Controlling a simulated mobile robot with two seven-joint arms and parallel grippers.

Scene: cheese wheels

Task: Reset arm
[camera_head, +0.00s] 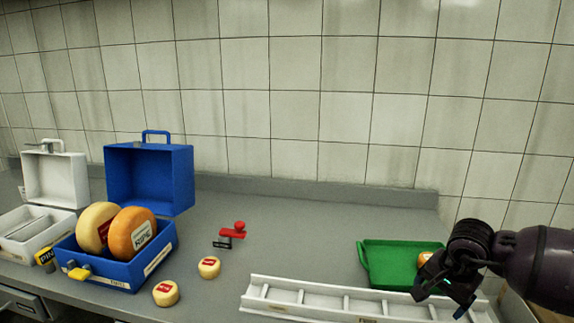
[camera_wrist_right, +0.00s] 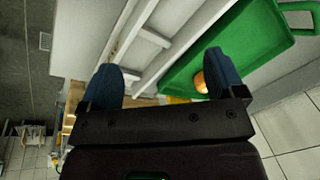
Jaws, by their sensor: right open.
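My right gripper (camera_head: 461,297) is at the lower right of the head view, in front of the green tray (camera_head: 381,265). In the right wrist view my right gripper (camera_wrist_right: 165,80) has its two blue fingers spread wide with nothing held between them. A white slotted rack (camera_wrist_right: 150,45) lies beyond the fingers, beside the green tray (camera_wrist_right: 240,35). An orange cheese (camera_head: 424,258) is in the tray, partly hidden by my right arm. It also shows by the right finger in the wrist view (camera_wrist_right: 200,83). My left gripper is in neither view.
An open blue case (camera_head: 149,180) holds two large cheese wheels, one pale (camera_head: 95,226) and one orange (camera_head: 128,236). A white case (camera_head: 56,180) stands at the far left. Two small cheeses (camera_head: 209,267) (camera_head: 165,293) and a red stamp (camera_head: 233,231) lie mid-counter. The back middle counter is clear.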

